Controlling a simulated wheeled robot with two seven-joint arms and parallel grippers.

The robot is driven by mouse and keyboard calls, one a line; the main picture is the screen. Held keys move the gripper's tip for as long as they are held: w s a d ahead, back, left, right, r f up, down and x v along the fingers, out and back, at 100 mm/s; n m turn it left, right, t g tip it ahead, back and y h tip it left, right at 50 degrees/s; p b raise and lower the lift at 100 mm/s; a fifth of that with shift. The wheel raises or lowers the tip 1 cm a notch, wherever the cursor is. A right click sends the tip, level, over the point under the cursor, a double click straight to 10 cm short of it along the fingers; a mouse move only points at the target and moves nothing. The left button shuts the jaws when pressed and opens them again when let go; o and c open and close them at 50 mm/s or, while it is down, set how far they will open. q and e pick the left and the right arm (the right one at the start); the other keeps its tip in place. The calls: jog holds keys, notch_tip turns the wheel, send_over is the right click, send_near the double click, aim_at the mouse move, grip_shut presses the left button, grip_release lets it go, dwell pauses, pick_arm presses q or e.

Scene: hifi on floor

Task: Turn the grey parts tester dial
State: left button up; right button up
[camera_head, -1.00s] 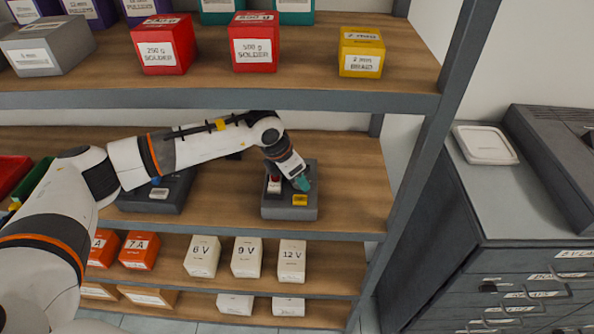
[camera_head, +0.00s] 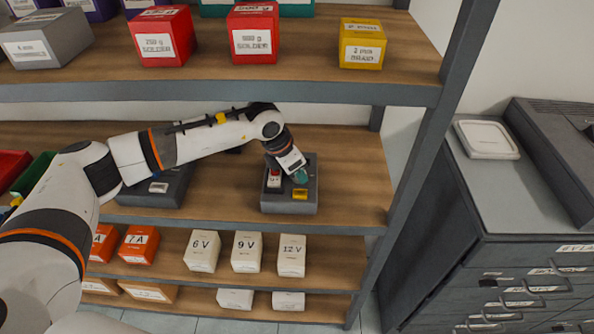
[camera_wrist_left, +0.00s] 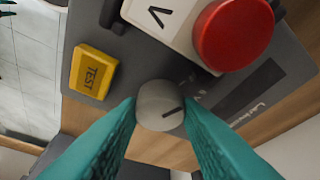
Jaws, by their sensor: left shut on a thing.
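The grey parts tester (camera_head: 290,207) stands on the middle shelf. In the left wrist view its grey dial (camera_wrist_left: 160,106) is round, with a dark pointer line towards the right. My left gripper (camera_head: 299,178) reaches down to the tester from above. In the left wrist view the teal fingers of my left gripper (camera_wrist_left: 160,112) are closed on both sides of the dial. A yellow TEST button (camera_wrist_left: 93,72) and a red button (camera_wrist_left: 233,34) on a pale block are beside it. My right gripper is not in view.
A second dark device (camera_head: 158,188) stands left on the same shelf, partly behind my arm. The upper shelf (camera_head: 300,76) holds red and yellow boxes above my arm. A grey post (camera_head: 425,150) borders the shelf at right; bare wood lies right of the tester.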

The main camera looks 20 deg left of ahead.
pick_arm(q)
jog(key=m+b, duration=0.2)
jog(key=m+g+h+b, duration=0.1)
jog(key=m+b, duration=0.2)
jog(key=m+g+b, duration=0.1)
jog(key=m+b, duration=0.1)
jog(key=b, duration=0.1)
jog(key=shift+w+a+f+h, duration=0.1)
jog(key=shift+w+f+h, duration=0.1)
jog(key=shift+w+h, duration=0.1)
jog(key=m+g+b, duration=0.1)
jog(key=m+b, duration=0.1)
jog(key=m, duration=0.1)
jog(key=shift+b, duration=0.3)
jog(key=m+g+b, duration=0.1)
jog(key=m+b, duration=0.1)
jog(key=m, duration=0.1)
jog(key=shift+w+r+m+g, duration=0.1)
jog(key=shift+r+m+g, duration=0.05)
jog(key=shift+m+g, duration=0.2)
jog(key=shift+r+m+g+y+b, duration=0.1)
jog(key=shift+m+g+y+b, duration=0.55)
jog(key=shift+m, duration=1.1)
jog(key=shift+w, duration=0.1)
jog(key=o, duration=1)
jog(key=shift+r, duration=0.1)
